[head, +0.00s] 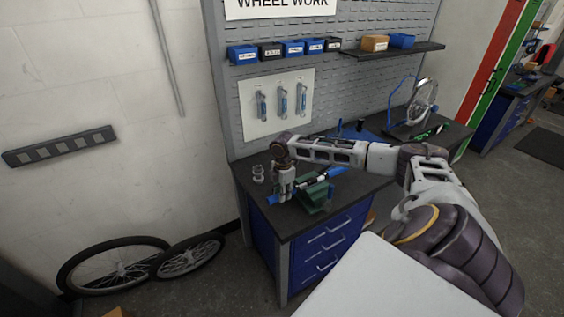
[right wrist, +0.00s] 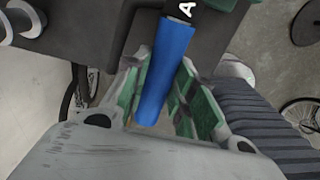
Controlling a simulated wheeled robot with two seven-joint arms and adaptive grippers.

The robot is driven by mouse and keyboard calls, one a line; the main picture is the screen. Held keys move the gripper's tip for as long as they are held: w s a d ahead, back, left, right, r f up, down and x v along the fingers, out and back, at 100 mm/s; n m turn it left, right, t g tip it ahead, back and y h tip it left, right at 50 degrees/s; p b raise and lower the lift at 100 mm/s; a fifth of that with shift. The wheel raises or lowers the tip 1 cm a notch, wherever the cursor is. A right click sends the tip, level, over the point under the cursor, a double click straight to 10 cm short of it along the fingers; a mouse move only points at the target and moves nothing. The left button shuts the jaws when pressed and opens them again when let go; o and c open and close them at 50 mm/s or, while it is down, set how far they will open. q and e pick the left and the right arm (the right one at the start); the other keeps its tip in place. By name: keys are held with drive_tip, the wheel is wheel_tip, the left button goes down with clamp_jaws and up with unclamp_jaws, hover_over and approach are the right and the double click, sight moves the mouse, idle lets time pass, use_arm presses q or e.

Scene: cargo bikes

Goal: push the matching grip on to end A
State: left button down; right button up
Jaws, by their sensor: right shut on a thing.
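My right gripper (head: 286,192) is at the left end of the workbench, shut on a blue grip (right wrist: 167,70). In the right wrist view the grip lies between the green-padded fingers (right wrist: 160,105). My left gripper is not in view.
A wheel in a stand (head: 422,100) is at the far right. A pegboard (head: 350,75) with small bins rises behind. Loose wheels (head: 115,265) lean against the wall at lower left.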

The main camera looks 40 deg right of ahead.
drive_tip(key=shift+s+d, duration=0.1)
drive_tip(key=shift+d, duration=0.25)
idle(0.5)
drive_tip(key=o, duration=1.1)
drive_tip(key=shift+a, duration=0.1)
wheel_tip(320, 180, up, 12)
idle(0.6)
